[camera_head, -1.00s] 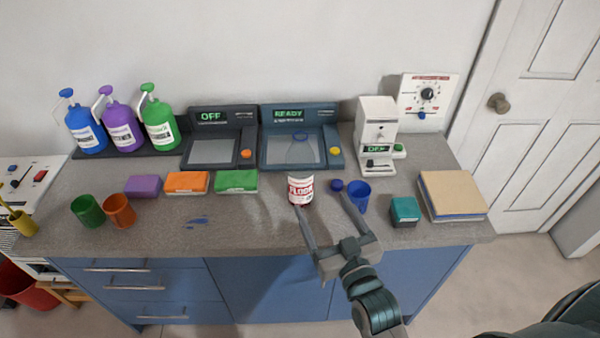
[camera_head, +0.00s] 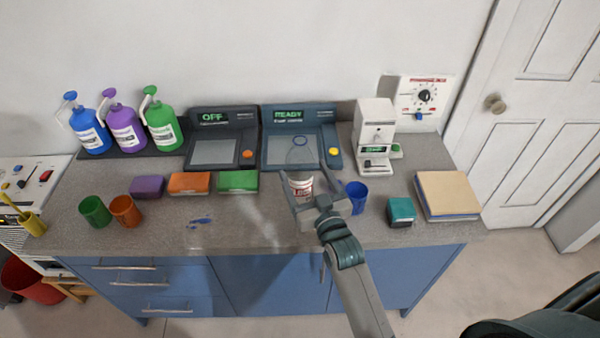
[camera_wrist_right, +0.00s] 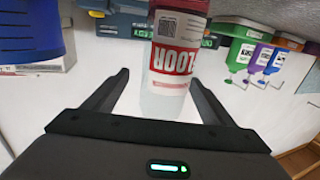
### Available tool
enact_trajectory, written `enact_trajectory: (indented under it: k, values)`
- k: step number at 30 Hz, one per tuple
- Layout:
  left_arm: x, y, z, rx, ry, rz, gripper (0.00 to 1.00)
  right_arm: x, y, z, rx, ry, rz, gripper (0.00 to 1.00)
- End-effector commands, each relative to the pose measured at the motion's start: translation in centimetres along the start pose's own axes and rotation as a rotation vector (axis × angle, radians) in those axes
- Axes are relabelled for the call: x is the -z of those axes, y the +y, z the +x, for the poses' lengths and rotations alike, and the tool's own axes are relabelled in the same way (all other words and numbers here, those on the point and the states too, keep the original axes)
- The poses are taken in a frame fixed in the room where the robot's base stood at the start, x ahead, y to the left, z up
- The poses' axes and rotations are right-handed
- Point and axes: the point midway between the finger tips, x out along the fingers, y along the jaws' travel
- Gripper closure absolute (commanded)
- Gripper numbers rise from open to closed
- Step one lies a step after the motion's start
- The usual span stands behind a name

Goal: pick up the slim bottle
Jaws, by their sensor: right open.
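The slim bottle (camera_head: 300,184) stands upright on the grey counter in front of the READY device. It is clear, with a red and white label. It also shows upside down in the right wrist view (camera_wrist_right: 174,50). My right gripper (camera_head: 310,190) is open, with one finger on each side of the bottle's lower part. In the right wrist view, the fingers (camera_wrist_right: 158,80) flank the bottle; a gap shows on the left, and the right finger is close to it. My left gripper is out of view.
A blue cup (camera_head: 357,197) stands just right of the gripper, and a teal box (camera_head: 401,210) beyond it. Green (camera_head: 238,181) and orange (camera_head: 189,183) blocks lie to the left. The READY device (camera_head: 276,153) and a white dispenser (camera_head: 375,135) stand behind.

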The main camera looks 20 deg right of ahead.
Motion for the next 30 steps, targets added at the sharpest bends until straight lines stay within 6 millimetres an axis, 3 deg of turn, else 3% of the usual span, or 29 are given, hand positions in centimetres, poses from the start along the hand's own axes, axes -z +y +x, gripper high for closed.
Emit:
enact_trajectory:
  k: [11,24,30]
  values:
    - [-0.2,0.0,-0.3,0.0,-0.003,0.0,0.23,0.2,-0.1,0.3,0.0,0.0,0.0,0.23]
    - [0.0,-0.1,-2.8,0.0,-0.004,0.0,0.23,0.6,-0.7,4.7,-0.001,0.0,0.0,0.23]
    - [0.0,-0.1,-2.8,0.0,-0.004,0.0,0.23,0.4,-0.7,5.2,-0.001,-0.001,0.0,0.23]
